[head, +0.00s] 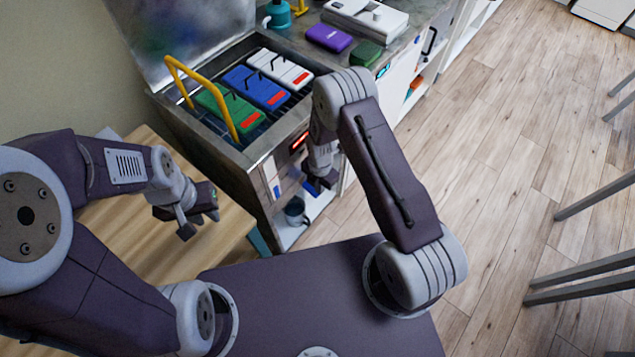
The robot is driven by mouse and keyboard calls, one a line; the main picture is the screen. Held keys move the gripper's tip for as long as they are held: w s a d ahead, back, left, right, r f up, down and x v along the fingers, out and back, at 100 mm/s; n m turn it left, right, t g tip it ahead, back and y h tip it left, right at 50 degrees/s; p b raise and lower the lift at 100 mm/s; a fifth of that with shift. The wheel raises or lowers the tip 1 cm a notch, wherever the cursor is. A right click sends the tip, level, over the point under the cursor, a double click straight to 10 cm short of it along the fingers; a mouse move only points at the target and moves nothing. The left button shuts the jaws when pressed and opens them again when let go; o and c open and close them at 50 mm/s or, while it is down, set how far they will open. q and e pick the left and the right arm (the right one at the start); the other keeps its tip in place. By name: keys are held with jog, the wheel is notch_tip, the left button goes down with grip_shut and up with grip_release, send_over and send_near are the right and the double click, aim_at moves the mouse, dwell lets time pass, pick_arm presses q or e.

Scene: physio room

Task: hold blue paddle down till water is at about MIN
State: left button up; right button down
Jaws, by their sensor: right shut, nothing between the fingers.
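The metal water tank (172,112) stands with its lid raised, with green, blue and white packs inside. Its front panel has a lit red display (299,140). A small blue piece low on the front, likely the blue paddle (309,187), shows just left of my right gripper (321,184). My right gripper is shut and empty, pointing down close to the front; I cannot tell whether it touches the paddle. My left gripper (199,224) is open and empty above the wooden table. The water level and MIN mark cannot be made out.
A dark mug (295,211) stands on the low shelf under the tank front. A yellow bar handle (203,87) rises over the tank. A purple case (328,37) and a green pack (366,54) lie on the counter behind. The wooden floor at right is clear up to grey metal legs (580,285).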

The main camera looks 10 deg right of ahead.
pick_arm(q)
jog(key=shift+r, duration=0.15)
pick_arm(e)
jog(key=shift+r, duration=0.15)
pick_arm(q)
jog(key=shift+r+p, duration=0.55)
jog(key=shift+p, duration=0.2)
pick_arm(e)
jog(key=shift+r, duration=0.65)
